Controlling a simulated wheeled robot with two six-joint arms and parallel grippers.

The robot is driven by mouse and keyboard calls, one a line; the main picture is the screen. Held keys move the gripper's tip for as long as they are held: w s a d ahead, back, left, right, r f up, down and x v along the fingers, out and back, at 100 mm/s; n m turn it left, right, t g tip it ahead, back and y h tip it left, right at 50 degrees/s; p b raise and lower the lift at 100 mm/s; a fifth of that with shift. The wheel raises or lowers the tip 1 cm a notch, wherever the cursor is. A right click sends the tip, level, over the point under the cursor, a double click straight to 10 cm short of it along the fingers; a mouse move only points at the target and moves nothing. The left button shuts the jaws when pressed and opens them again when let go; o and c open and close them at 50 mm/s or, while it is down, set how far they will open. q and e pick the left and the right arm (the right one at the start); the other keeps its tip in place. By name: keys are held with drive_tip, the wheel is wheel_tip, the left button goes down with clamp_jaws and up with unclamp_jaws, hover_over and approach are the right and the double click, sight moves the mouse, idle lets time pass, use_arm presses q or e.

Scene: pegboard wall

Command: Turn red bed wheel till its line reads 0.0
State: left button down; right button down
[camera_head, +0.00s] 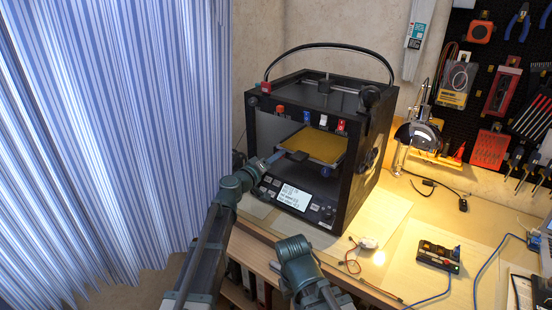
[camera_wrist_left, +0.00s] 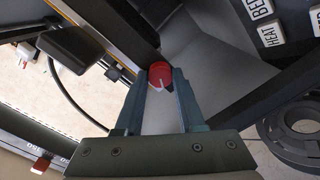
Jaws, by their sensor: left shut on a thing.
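The red wheel (camera_wrist_left: 160,72) shows in the left wrist view, between the tips of my left gripper (camera_wrist_left: 160,85). A short white line on its face runs down, tilted slightly; any scale or number for it is not readable. The gripper's two blue-grey fingers are shut on the wheel's sides. In the head view my left gripper (camera_head: 268,160) reaches the left front of the black 3D printer (camera_head: 355,190), beside the tan bed (camera_head: 318,146); the wheel itself is hidden there. My right arm shows at bottom centre, but its gripper fingers are not visible.
The printer's lit screen panel (camera_head: 289,196) lies just right of and below my left gripper. Striped curtains (camera_head: 120,140) hang at left. A small black box (camera_head: 437,256) and cables lie on the bench at right. Tools hang on the dark pegboard (camera_head: 475,60).

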idle(0.4)
use_arm(q)
drive_tip(key=c, duration=0.5)
unclamp_jaws()
drive_tip(key=shift+s, duration=0.1)
drive_tip(key=v, duration=1.3)
drive_tip(key=shift+s+a, duration=0.2)
drive_tip(key=shift+a, duration=0.1)
